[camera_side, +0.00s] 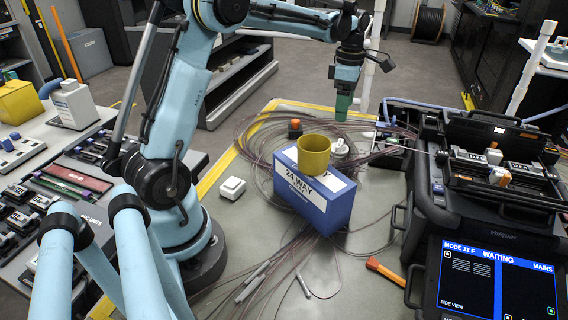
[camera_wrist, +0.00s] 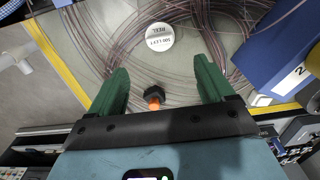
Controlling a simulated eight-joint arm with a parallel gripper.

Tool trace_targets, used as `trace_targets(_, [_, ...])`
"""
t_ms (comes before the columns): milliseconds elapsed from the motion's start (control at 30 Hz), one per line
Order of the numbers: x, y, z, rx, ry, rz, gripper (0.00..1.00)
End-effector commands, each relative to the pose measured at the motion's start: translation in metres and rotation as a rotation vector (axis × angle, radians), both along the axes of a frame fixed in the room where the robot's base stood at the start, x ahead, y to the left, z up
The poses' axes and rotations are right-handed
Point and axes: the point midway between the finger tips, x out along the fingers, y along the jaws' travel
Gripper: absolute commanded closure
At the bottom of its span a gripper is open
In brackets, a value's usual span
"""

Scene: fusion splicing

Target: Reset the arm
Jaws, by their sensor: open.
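My gripper (camera_side: 342,104) hangs over the back of the work table, pointing down, apart from everything around it. In the wrist view the two green fingers of my gripper (camera_wrist: 164,84) stand wide apart with nothing between them. Below the fingers are a small black and orange part (camera_wrist: 153,96) and a round white label reading "REEL" (camera_wrist: 160,37), among coiled fibres. My light blue arm reaches over the table from the left.
Loose fibres (camera_side: 262,165) surround the box. Open air lies around my gripper.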

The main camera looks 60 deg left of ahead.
Motion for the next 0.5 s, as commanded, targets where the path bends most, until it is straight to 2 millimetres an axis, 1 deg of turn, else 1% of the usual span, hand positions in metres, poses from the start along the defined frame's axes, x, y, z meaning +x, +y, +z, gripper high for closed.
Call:
trace_targets(33, [0.000, 0.000, 0.001, 0.000, 0.000, 0.000, 0.19])
trace_targets(100, [0.000, 0.000, -0.011, 0.000, 0.000, 0.000, 0.19])
trace_targets(267, [0.000, 0.000, -0.034, 0.000, 0.000, 0.000, 0.19])
trace_targets(500, [0.000, 0.000, -0.076, 0.000, 0.000, 0.000, 0.19])
